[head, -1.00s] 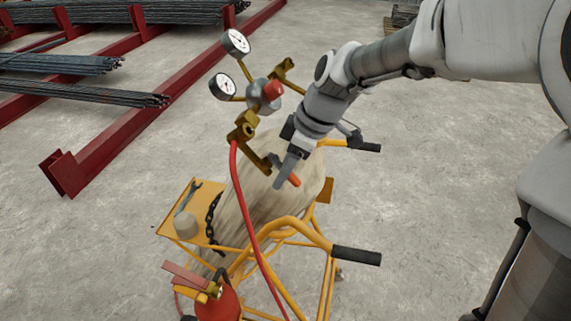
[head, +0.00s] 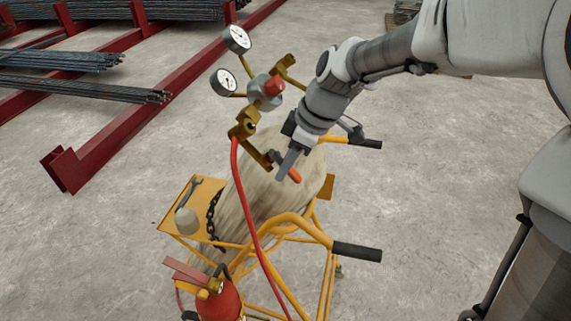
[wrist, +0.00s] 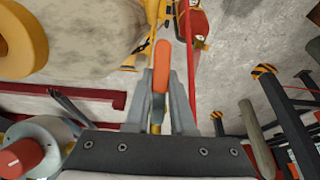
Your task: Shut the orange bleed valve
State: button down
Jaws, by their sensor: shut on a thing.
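The orange bleed valve lever (head: 294,176) sticks out beyond my fingertips, at the lower end of the brass fittings beside the cylinder. In the wrist view the orange lever (wrist: 161,56) lies lengthwise between the two grey fingers. My gripper (head: 285,165) is shut on it, and its fingers (wrist: 160,84) stand on either side of the handle. The valve's body is partly hidden behind my fingers in the head view, so I cannot tell the lever's exact angle to the pipe.
Two gauges (head: 237,39) and a red regulator knob (head: 274,86) stand just left of my wrist. A red hose (head: 246,205) hangs down past the pale cylinder (head: 262,200). A yellow cart (head: 290,222) and fire extinguisher (head: 219,303) are below. Concrete floor is clear at right.

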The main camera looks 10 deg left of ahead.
dwell(1.0)
jog(key=shift+s+a+r+m+g+y+p, duration=0.45)
jog(key=shift+m+g+y+p, duration=0.55)
jog(key=shift+m, duration=1.55)
jog(key=shift+s+a+r+m+g+y+p, duration=0.35)
jog(key=shift+m+g+y+p, duration=0.6)
jog(key=shift+m, duration=1.55)
jog(key=shift+s+a+r+m+g+y+p, duration=0.45)
jog(key=shift+m+g+y+p, duration=0.55)
jog(key=shift+m, duration=1.55)
jog(key=shift+s, duration=0.1)
jog(key=c, duration=0.8)
grip_release()
jog(key=shift+o, duration=0.2)
jog(key=shift+d, duration=0.1)
jog(key=b+v, duration=0.1)
jog(key=v, duration=1.6)
jog(key=shift+r, duration=0.4)
jog(key=shift+s+t+h, duration=0.2)
jog(key=shift+t+h, duration=0.05)
